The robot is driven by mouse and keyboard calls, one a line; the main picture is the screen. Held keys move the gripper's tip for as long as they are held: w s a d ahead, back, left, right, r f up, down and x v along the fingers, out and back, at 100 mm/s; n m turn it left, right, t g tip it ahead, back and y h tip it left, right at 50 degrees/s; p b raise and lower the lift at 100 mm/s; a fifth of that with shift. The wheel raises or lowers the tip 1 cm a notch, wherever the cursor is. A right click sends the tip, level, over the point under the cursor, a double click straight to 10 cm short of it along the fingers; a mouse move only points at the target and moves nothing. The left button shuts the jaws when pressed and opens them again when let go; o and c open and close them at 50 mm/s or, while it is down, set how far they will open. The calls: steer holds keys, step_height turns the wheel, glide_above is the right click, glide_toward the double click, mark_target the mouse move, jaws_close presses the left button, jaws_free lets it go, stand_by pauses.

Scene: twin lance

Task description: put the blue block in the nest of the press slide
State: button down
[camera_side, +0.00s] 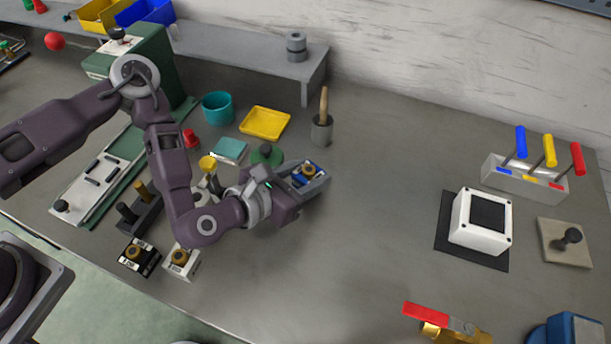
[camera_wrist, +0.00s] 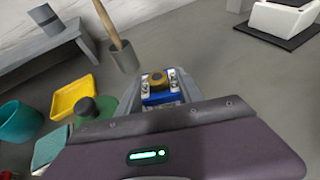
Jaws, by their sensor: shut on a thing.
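The blue block (camera_side: 298,179), with a brown round knob on top, is held between the fingers of my gripper (camera_side: 311,180). It also shows in the wrist view (camera_wrist: 159,98), with grey fingers on both sides. My gripper is shut on it, above the middle of the bench. A green press (camera_side: 158,66) stands at the back left, far from my gripper. A long pale bed with a green edge (camera_side: 82,190) runs forward from it and carries dark bars. My arm crosses in front of part of the press and bed; I cannot make out the nest clearly.
A black block (camera_side: 138,258) and a white block (camera_side: 184,264) with similar knobs stand at the front left. A teal cup (camera_side: 217,108), yellow tray (camera_side: 265,122) and grey pot with a wooden handle (camera_side: 322,132) stand behind my gripper.

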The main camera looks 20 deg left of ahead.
steer(key=shift+f, duration=0.7)
steer(key=shift+f, duration=0.15)
steer(key=c, duration=0.8)
jaws_free()
steer(key=shift+o, duration=0.2)
